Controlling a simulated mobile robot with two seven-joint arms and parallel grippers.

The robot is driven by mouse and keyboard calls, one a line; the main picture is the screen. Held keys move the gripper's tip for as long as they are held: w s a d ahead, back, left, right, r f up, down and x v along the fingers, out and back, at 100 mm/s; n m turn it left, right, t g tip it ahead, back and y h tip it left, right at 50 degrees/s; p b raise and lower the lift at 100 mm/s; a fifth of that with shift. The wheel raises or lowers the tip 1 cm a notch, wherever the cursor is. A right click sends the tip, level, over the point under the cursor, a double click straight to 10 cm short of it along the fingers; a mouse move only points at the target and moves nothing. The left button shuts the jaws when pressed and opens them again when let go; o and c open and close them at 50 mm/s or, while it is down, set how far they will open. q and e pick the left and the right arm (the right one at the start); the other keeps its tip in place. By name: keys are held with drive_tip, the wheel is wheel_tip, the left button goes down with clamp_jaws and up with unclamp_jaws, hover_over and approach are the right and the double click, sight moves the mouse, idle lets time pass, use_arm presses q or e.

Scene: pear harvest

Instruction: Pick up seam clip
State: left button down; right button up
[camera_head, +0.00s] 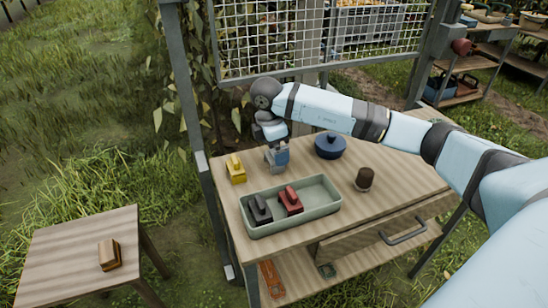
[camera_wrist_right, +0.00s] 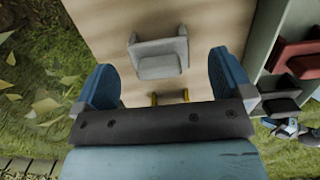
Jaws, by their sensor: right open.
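My right gripper (camera_head: 277,157) is low over the left back part of the workbench. In the wrist view, its two blue fingers (camera_wrist_right: 165,72) are open, with a pale grey clip (camera_wrist_right: 160,56) ahead between them; the fingers do not touch it. In the head view, the gripper mostly hides this clip. A yellow clip (camera_head: 236,169) stands to the left of the gripper. A dark grey clip (camera_head: 260,210) and a red clip (camera_head: 290,201) sit in the tray. Which one is called the seam clip cannot be read. My left gripper is out of view.
The green tray (camera_head: 322,213) lies in front of the gripper. A blue lidded pot (camera_head: 330,146) and a brown cup (camera_head: 364,179) stand to the right. A wooden clip (camera_head: 109,254) lies on a small table (camera_head: 60,250) at left. A wire mesh panel rises behind.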

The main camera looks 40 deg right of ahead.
wheel_tip(320, 180, down, 4)
drive_tip(key=shift+d+f, duration=0.15)
drive_tip(key=c, duration=1)
